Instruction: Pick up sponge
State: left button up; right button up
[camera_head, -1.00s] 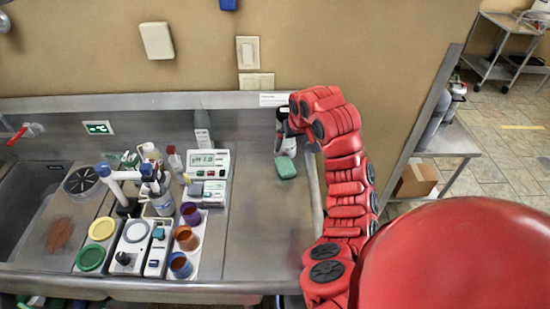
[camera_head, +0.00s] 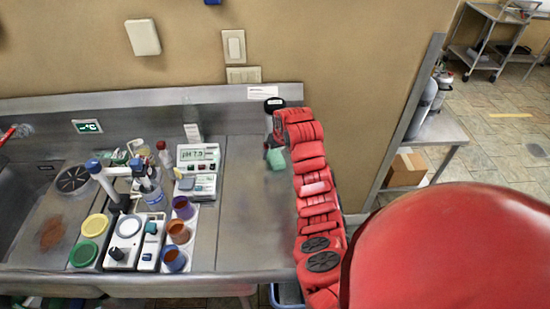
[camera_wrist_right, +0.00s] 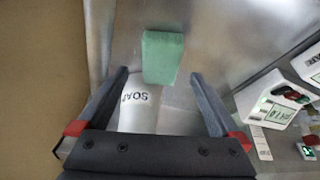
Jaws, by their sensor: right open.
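The sponge (camera_head: 276,159) is a small green block on the steel counter, near the back wall at the counter's right side. In the right wrist view the sponge (camera_wrist_right: 162,57) lies ahead, in line with the gap between my fingertips. My right gripper (camera_wrist_right: 158,76) is open, with nothing held; it also shows small and partly hidden by my arm in the head view (camera_head: 269,141). A white soap container (camera_wrist_right: 139,107) marked "SOAP" shows between the fingers, nearer than the sponge; its depth relative to them is unclear. My left gripper is not in view.
A pH meter (camera_head: 199,157), purple and orange-brown cups (camera_head: 179,232) and other bench devices stand left of the sponge. The counter (camera_head: 245,220) between them and my right arm is clear. The back wall rises close behind the sponge.

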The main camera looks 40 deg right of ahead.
aim_at(275, 157)
jog(key=shift+w+f+p, duration=0.2)
jog(key=shift+p, duration=0.25)
jog(key=shift+p+x, duration=0.65)
jog(key=shift+x, duration=1.45)
jog(key=c, duration=1.5)
jog(key=shift+r, duration=0.1)
